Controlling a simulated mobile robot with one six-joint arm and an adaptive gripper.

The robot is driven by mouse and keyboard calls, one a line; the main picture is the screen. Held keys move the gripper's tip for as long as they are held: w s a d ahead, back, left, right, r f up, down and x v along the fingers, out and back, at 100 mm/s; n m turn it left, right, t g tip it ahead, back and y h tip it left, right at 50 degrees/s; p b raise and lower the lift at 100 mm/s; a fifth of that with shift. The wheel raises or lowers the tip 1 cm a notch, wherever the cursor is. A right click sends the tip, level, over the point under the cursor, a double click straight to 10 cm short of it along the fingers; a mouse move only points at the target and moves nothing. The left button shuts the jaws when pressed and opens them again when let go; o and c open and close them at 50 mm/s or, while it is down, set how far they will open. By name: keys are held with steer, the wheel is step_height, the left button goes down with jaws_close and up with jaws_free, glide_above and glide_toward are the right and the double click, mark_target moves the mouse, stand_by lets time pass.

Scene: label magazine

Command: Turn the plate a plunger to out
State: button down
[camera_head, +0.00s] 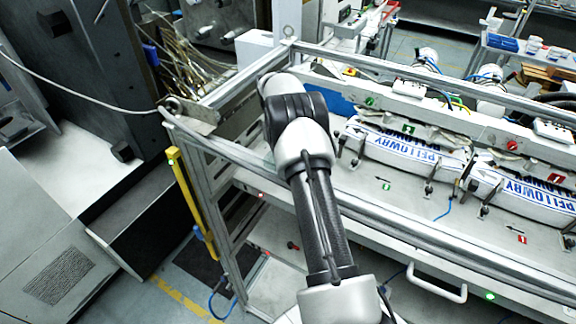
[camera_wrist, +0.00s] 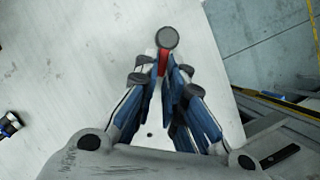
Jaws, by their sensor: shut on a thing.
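The plunger (camera_wrist: 167,37) shows in the wrist view as a dark round knob with a red part just below it. It sits at the top middle, against a pale flat surface. My gripper (camera_wrist: 164,73) reaches up to it, with its blue-padded fingers shut on the red part. The fingers hide the lower part of the plunger. I cannot tell from this view whether the plunger is in or out. In the head view my arm covers the place of the gripper, and the plunger cannot be made out there.
An aluminium frame rail (camera_head: 390,72) runs along the bench's back. A yellow post (camera_head: 192,200) stands at left. A dark machine (camera_head: 85,60) is further left.

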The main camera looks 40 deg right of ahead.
steer(key=shift+a+n+h, duration=0.25)
steer(key=shift+n+h, duration=0.05)
steer(key=shift+n, duration=0.4)
steer(key=c, duration=1.7)
jaws_free()
steer(key=shift+v, duration=3.8)
